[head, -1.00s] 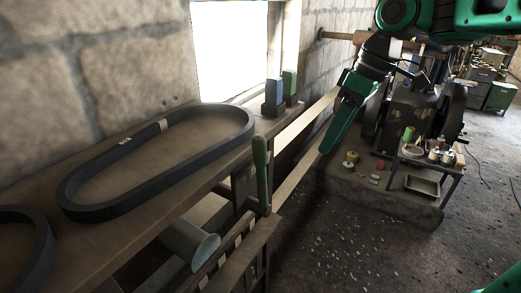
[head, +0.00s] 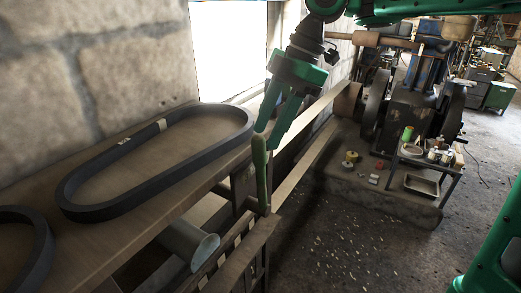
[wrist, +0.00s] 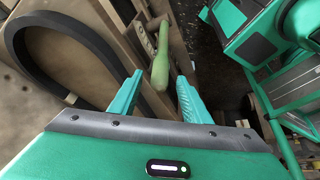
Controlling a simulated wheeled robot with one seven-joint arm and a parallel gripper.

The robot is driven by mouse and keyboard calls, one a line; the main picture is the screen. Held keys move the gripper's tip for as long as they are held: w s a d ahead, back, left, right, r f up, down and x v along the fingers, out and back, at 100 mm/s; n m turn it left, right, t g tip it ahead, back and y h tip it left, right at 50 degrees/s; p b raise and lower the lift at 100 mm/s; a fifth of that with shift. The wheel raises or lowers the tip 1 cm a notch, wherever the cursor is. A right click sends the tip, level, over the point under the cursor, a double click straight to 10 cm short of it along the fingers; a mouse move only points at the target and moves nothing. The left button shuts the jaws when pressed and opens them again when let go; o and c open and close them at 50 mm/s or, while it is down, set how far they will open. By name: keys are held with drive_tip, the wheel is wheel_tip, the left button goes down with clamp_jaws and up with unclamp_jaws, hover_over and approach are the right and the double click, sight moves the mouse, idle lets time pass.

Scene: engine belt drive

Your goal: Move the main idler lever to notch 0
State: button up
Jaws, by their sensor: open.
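The main idler lever is most likely the lever with the green handle (head: 260,172), which stands upright at the bench's right edge in the head view. Its handle also shows in the wrist view (wrist: 161,58), seen from above. My gripper (head: 267,138) is open, just above and behind the handle top in the head view. In the wrist view my gripper's fingers (wrist: 158,98) are spread, with the handle lying beyond and between them, apparently not touched. The notched rack (head: 228,252) is below the handle; its notch numbers are too small to read.
A dark belt (head: 85,213) lies on the wooden bench (head: 165,218), with part of another belt (head: 38,262) at left. A flat belt (head: 308,130) runs to the engine (head: 405,105) at right.

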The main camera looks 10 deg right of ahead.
sight(259, 150)
drive_tip(key=shift+x, duration=3.05)
drive_tip(key=shift+d, duration=0.1)
clamp_jaws()
